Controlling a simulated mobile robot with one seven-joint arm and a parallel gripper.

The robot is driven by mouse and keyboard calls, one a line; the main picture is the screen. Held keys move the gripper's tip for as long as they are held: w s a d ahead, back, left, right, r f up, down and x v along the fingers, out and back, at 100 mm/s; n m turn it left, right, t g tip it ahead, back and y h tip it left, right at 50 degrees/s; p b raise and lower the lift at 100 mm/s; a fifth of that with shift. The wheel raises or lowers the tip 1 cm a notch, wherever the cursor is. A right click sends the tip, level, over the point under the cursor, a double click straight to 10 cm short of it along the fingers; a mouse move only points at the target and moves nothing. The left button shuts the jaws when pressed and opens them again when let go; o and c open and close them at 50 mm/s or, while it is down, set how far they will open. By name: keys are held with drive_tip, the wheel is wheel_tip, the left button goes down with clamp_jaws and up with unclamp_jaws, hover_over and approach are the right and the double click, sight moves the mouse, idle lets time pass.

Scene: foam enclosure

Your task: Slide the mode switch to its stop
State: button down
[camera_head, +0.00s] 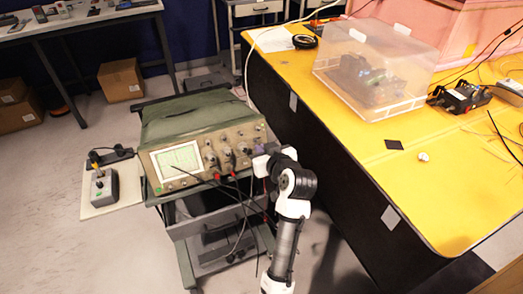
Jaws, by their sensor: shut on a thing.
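A green-grey oscilloscope (203,145) with a lit screen (181,161) stands on a dark cart. Its front panel (212,163) carries several knobs and plugged-in leads. My gripper (260,160) is at the panel's lower right end, reached from the right by my white and black arm. It is shut on a small part there, which I take to be the mode switch. The switch itself is hidden behind the gripper and too small to make out, so its position along its slot cannot be told.
Black and red leads (226,183) hang in front of the panel, close to my gripper. A yellow-topped table (400,165) stands to the right with a clear plastic box (372,72) on it. A small grey box (104,187) sits on a board at the left.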

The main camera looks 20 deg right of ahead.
drive_tip(key=c, duration=1.8)
unclamp_jaws()
drive_tip(key=shift+c, duration=0.2)
drive_tip(key=shift+s, duration=0.1)
drive_tip(key=b+v, duration=0.2)
drive_tip(key=v, duration=1.1)
drive_tip(key=shift+s+r, duration=0.2)
drive_tip(key=shift+s, duration=0.05)
